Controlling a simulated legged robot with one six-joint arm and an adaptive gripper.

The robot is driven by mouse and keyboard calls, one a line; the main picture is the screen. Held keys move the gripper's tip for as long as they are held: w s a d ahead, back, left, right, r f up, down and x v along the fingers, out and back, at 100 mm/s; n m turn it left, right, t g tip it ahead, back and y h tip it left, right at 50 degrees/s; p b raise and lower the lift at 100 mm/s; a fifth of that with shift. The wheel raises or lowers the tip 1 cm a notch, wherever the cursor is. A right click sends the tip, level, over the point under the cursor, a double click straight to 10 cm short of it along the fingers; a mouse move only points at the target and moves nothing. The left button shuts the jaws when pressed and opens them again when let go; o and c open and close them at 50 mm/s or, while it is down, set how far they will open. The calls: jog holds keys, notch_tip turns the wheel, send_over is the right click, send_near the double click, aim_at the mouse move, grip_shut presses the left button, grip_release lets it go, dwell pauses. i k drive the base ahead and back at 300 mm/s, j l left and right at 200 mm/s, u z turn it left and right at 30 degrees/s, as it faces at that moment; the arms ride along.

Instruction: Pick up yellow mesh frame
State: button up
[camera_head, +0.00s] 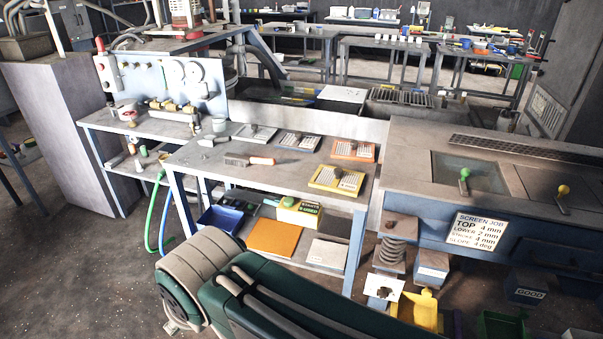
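The yellow mesh frame (323,177) lies flat on the grey work table, near its front right corner. It has a yellow rim around a pale mesh, and a dark knob-like piece stands at its middle. Nothing covers it from above in this view. An orange mesh frame (341,153) lies just behind it. A grey-white mesh frame (297,141) and another pale frame (243,133) lie to the left. My arm's green and beige links fill the lower middle, in front of the table. I cannot make out my gripper's fingers.
The work table (212,167) also holds a brush (247,160). Its lower shelf carries an orange panel (274,238) and a blue bin (221,218). The screen machine (430,205) stands close on the right. The table top's front left is clear.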

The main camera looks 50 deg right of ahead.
aim_at(333, 179)
jog(key=i+z, duration=0.45)
jog(key=i+j+z, duration=0.15)
jog(key=i+z, duration=0.3)
jog(key=i+l+z, duration=0.15)
jog(key=z, duration=0.3)
jog(key=i+z, duration=0.25)
jog(key=z, duration=0.2)
jog(key=i+z, duration=0.25)
jog(key=z, duration=0.25)
jog(key=i+z, duration=0.2)
